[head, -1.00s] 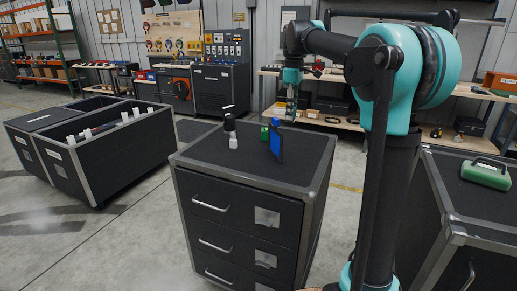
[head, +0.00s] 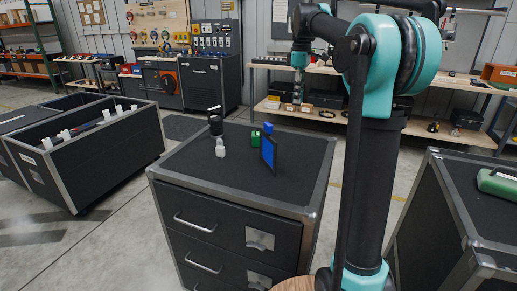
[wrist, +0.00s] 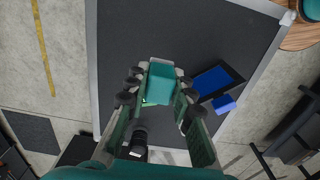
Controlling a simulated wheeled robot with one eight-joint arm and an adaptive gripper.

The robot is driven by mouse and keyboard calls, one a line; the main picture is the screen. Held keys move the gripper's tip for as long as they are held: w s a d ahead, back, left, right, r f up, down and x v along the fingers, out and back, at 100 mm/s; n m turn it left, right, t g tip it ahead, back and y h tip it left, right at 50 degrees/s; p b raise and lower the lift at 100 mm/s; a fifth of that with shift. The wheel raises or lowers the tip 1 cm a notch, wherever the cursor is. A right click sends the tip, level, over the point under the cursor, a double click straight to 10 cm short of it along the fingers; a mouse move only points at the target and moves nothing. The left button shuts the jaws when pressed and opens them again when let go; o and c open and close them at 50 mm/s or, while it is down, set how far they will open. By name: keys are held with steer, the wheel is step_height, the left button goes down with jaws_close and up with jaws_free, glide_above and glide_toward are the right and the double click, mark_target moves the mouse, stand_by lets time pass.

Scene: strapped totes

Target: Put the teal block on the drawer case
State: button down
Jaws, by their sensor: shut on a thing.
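The teal block (wrist: 163,83) sits between the fingertips of my gripper (wrist: 160,86) in the wrist view, and the gripper is shut on it. The black drawer case (head: 190,162) stands in front of me, with its dark flat top also filling much of the wrist view (wrist: 185,35). In the head view my gripper (head: 297,92) points down and shows above the far part of the case. I cannot make out the block in the head view. In the wrist view the block appears over the case top; its height above it is hard to tell.
On the case top stand a blue-faced panel (head: 268,152), a small blue object (head: 268,128), a green object (head: 254,138), a dark cylinder (head: 215,122) and a whitish piece (head: 220,149). The near part and right side of the top are bare. Another black case (head: 440,205) stands right.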

step_height(320, 180, down, 20)
steer(key=shift+r, duration=0.2)
stand_by(0.4)
steer(key=shift+f, duration=0.2)
steer(key=c, duration=1.3)
jaws_free()
step_height(320, 180, up, 12)
steer(key=shift+r, duration=0.2)
